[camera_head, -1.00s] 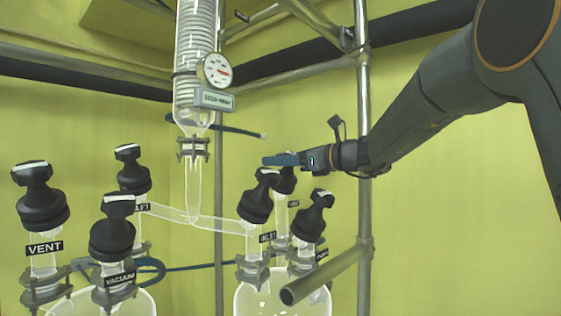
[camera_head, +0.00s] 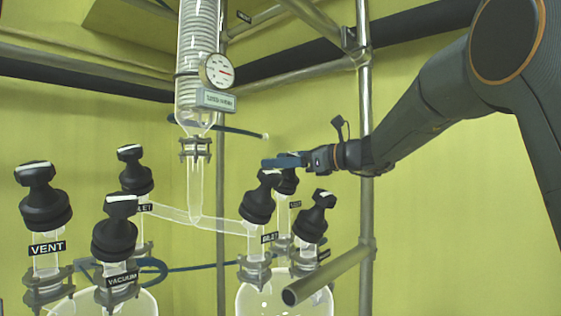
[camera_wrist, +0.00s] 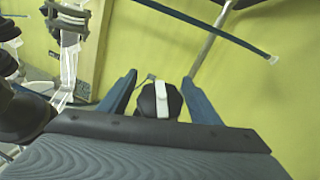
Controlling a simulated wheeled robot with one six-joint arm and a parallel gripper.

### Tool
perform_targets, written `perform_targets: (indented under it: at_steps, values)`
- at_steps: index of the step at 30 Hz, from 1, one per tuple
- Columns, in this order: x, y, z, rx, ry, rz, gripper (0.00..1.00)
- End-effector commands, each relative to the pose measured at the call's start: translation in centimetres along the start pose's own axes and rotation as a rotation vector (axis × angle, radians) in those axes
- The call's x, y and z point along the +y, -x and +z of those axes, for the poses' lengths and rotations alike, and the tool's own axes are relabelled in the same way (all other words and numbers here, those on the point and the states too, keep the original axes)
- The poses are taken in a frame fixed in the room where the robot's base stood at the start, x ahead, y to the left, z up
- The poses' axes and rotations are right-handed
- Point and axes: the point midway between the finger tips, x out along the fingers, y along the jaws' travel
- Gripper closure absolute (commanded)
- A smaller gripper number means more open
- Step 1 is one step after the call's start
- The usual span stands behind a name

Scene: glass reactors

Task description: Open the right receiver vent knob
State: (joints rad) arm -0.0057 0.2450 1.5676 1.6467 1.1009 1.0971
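My gripper (camera_head: 284,161) is at the top of this knob, reaching in from the right. In the wrist view, the black knob head with a white stripe (camera_wrist: 162,101) sits between the two blue fingers of my gripper (camera_wrist: 160,95). The fingers are apart, with narrow gaps seen at both sides of the knob. The stripe runs roughly along the fingers.
The inlet knob (camera_head: 257,198) and another black knob (camera_head: 313,217) stand close in front. A vertical pipe (camera_head: 364,200) rises beside my wrist, and a cut pipe end (camera_head: 291,296) juts forward. The glass column (camera_head: 195,100) hangs to the left. The left vessel carries several similar knobs.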

Motion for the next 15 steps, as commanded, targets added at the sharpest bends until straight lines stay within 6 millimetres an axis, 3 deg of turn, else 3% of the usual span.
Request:
perform_targets:
  at_steps: [7, 15]
  values:
    - [-0.2, 0.0, 0.7, 0.000, 0.003, 0.000, 0.43]
    - [-1.2, 0.2, 5.2, -0.002, 0.006, -0.001, 0.43]
